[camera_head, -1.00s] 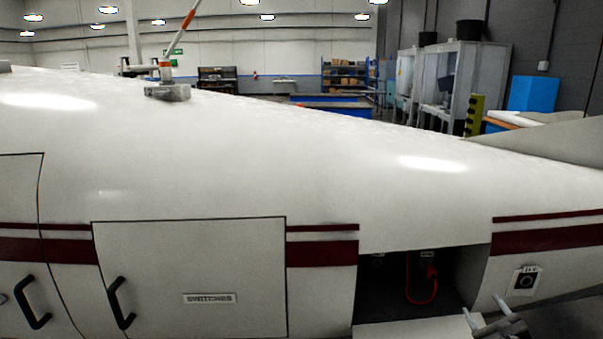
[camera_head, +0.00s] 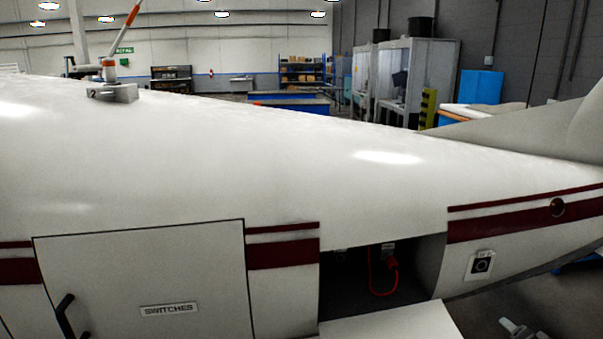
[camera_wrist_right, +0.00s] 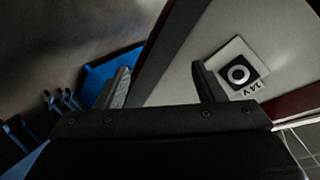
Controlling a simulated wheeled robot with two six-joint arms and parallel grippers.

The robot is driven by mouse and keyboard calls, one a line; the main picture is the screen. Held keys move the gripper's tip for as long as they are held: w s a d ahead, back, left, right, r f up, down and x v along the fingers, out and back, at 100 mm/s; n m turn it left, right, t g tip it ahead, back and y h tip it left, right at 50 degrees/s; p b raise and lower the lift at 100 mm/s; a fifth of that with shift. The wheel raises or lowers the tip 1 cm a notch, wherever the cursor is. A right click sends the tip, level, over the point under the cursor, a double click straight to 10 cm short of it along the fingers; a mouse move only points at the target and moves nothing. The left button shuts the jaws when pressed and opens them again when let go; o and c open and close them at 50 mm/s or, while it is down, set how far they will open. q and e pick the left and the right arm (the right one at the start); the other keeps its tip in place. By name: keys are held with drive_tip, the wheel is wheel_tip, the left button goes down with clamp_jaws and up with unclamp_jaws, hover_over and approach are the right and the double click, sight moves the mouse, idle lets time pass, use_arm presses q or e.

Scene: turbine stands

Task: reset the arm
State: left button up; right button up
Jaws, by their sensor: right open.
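My right gripper (camera_wrist_right: 162,88) is open in the right wrist view, with nothing between its two fingers. Behind its right finger is a square plate with a round black socket (camera_wrist_right: 239,74) on the white body. In the head view, part of my right gripper (camera_head: 522,328) shows at the bottom right edge, below and right of that socket (camera_head: 481,265) and apart from the body. My left gripper is in neither view.
The white fuselage (camera_head: 230,160) fills the head view. An open compartment (camera_head: 340,290) holds a red cable (camera_head: 372,280), its lowered flap (camera_head: 400,322) sticking out below. A closed SWITCHES door (camera_head: 150,270) is to the left. Blue equipment (camera_wrist_right: 100,72) lies beyond the gripper.

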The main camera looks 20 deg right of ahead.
drive_tip(key=s+d+f+n+g+h, duration=0.1)
drive_tip(key=s+d+f+n+g, duration=0.2)
drive_tip(key=s+d+n, duration=0.5)
drive_tip(key=s+d+f+n+g+h, duration=0.2)
drive_tip(key=s+f+n+g, duration=0.1)
drive_tip(key=s, duration=1)
drive_tip(key=s+d+f+n+g+h, duration=0.1)
drive_tip(key=s+d+f+n+g, duration=0.4)
drive_tip(key=s, duration=0.5)
drive_tip(key=s+a+f+y, duration=0.2)
drive_tip(key=a+f, duration=0.9)
drive_tip(key=a, duration=0.3)
drive_tip(key=s+a+f+y, duration=0.2)
drive_tip(key=s+a+f, duration=0.1)
drive_tip(key=a+f, duration=0.85)
drive_tip(key=a+f+m+y, duration=0.1)
drive_tip(key=a+f+y, duration=0.25)
drive_tip(key=a, duration=1.35)
drive_tip(key=a+f+m+y, duration=0.15)
drive_tip(key=a+f, duration=0.25)
drive_tip(key=a, duration=1.2)
wheel_tip(320, 180, down, 8)
drive_tip(key=d+b, duration=0.1)
drive_tip(key=b, duration=0.7)
drive_tip(key=shift+f, duration=0.15)
drive_tip(key=shift+d, duration=0.1)
